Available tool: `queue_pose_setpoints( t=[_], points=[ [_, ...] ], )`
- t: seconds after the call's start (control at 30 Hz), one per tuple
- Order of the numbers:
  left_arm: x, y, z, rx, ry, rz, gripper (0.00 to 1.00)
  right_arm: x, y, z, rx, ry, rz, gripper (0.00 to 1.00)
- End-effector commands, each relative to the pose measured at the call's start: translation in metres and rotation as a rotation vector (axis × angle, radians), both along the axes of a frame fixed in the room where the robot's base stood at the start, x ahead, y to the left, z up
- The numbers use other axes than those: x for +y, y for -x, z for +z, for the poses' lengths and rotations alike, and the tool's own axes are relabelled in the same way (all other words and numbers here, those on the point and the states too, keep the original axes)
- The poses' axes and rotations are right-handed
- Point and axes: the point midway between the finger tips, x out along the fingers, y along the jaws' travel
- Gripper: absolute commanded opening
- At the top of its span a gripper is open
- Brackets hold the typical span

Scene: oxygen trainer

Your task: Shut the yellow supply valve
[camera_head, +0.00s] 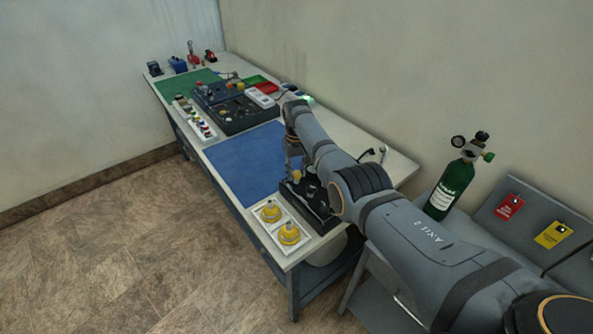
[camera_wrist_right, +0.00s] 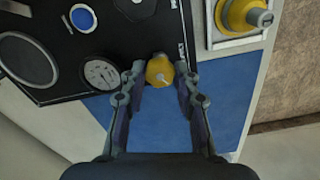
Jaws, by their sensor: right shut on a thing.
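The yellow supply valve (camera_wrist_right: 159,70) is a small rounded knob at the edge of a black panel (camera_wrist_right: 60,30). In the head view the yellow knob (camera_head: 296,176) shows on the black panel (camera_head: 318,205) near the table's front end, partly hidden by my right arm. My right gripper (camera_wrist_right: 158,76) has its two fingers on either side of the knob and is shut on it. In the head view the right gripper (camera_head: 293,158) points down at the panel. A round dial gauge (camera_wrist_right: 102,72) sits on the panel just left of the fingers. My left gripper is not in view.
A white tray (camera_head: 258,222) with two yellow domed pieces stands beside the panel. The blue mat (camera_head: 245,165) is clear. A dark control box (camera_head: 232,110) and small items fill the far end. A green cylinder (camera_head: 440,203) stands at right.

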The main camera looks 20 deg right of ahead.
Motion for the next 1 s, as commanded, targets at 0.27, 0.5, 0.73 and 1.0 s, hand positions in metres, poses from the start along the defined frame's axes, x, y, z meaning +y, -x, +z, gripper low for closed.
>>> queue_pose_setpoints(
  t=[0.27,0.5,0.73,1.0],
  points=[
    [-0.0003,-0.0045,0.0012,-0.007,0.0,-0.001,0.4,0.0,0.0001,0.0003,0.001,0.0,-0.032,0.0],
    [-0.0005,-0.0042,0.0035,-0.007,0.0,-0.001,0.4,0.0,0.0002,0.0004,0.001,0.0,-0.166,0.0],
    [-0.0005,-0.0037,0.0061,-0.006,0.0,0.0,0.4,0.0,0.0003,0.0005,0.002,0.0,-0.373,0.0],
    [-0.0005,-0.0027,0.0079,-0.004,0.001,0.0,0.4,0.0,0.0003,0.0,0.002,0.0,-0.631,0.0]
  ],
)
